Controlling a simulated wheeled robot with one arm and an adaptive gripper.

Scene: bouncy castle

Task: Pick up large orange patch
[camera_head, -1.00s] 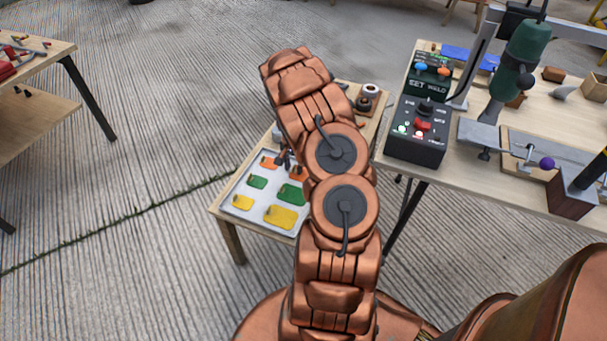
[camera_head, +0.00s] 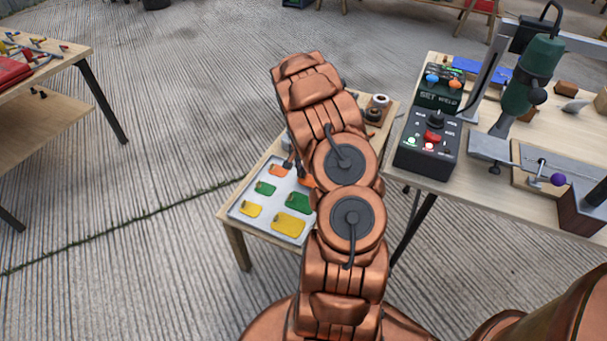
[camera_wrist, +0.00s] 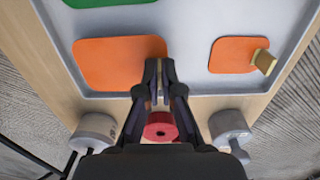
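The large orange patch (camera_wrist: 112,62) lies in the grey tray (camera_wrist: 192,30) in the wrist view, beside the small orange patch (camera_wrist: 232,53), which has a tan tab at its right edge. My gripper (camera_wrist: 159,72) is at the large patch's right edge. Its fingertips are close together with a thin tan piece between them, which looks like this patch's tab. I cannot tell whether the patch is raised off the tray. In the head view my arm hides most of the large orange patch (camera_head: 307,181); the small one (camera_head: 279,170) shows to its left.
The tray also holds green patches (camera_head: 297,202) and yellow patches (camera_head: 289,224). Grey cylinders (camera_wrist: 95,131) and a red round item (camera_wrist: 160,128) stand near the tray's edge. A workbench with a control box (camera_head: 428,144) and a drill stand (camera_head: 533,75) is close on the right.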

